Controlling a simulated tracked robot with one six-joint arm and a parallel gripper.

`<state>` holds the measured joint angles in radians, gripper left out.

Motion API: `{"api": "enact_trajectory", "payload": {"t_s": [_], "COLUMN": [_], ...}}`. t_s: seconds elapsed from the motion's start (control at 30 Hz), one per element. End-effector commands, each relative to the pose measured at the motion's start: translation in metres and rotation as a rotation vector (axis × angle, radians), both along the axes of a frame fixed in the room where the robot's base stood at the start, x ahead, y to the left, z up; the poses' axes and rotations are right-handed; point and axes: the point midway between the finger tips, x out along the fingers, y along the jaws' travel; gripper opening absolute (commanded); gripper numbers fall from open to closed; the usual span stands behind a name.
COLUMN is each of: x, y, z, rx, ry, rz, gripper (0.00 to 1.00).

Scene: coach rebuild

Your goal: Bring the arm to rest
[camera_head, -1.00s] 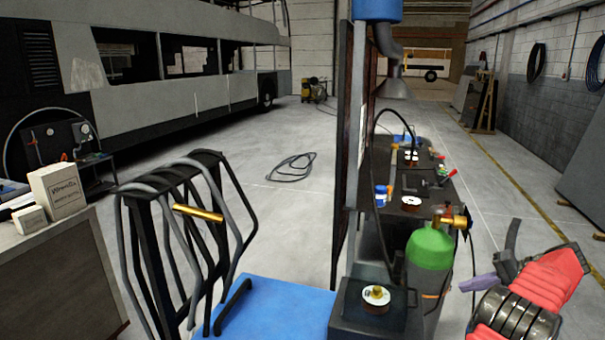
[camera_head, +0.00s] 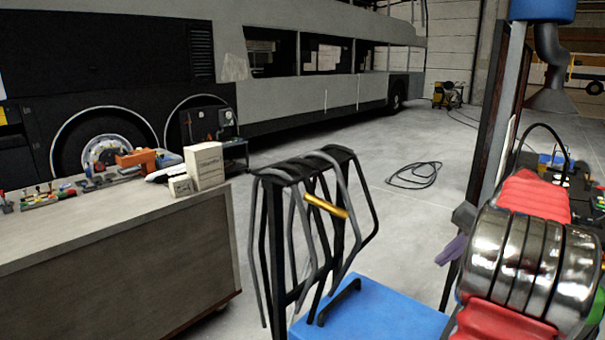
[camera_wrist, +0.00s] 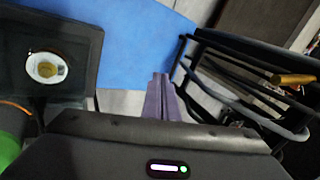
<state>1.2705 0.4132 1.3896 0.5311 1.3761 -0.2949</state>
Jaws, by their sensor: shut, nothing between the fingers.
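My gripper's purple fingers (camera_head: 450,250) show at the right of the head view, beside my red and silver arm. In the wrist view the fingers (camera_wrist: 160,88) are pressed together with nothing between them. In the head view the fingers appear above and right of the blue platform (camera_head: 370,315), apart from the rack of bent grey bars (camera_head: 318,220).
A workbench (camera_head: 120,250) with tools and boxes (camera_head: 206,165) stands left. A bus (camera_head: 330,60) is behind it. A hose (camera_head: 415,175) lies on open floor. A dark box with a round spool (camera_wrist: 45,68) sits left in the wrist view. A post (camera_head: 495,110) stands near my arm.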

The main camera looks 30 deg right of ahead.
Motion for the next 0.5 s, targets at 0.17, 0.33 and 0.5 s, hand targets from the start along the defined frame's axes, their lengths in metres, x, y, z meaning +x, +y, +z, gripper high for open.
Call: {"api": "enact_trajectory", "payload": {"t_s": [0.17,0.33,0.5], "x": [0.043,0.069,0.085], "y": [0.066,0.128,0.190], "z": [0.018,0.029,0.037], "rx": [-0.052,-0.105,-0.163], "ry": [0.038,0.069,0.089], "rz": [0.096,0.181,0.267], "gripper": [0.00,0.00,0.00]}}
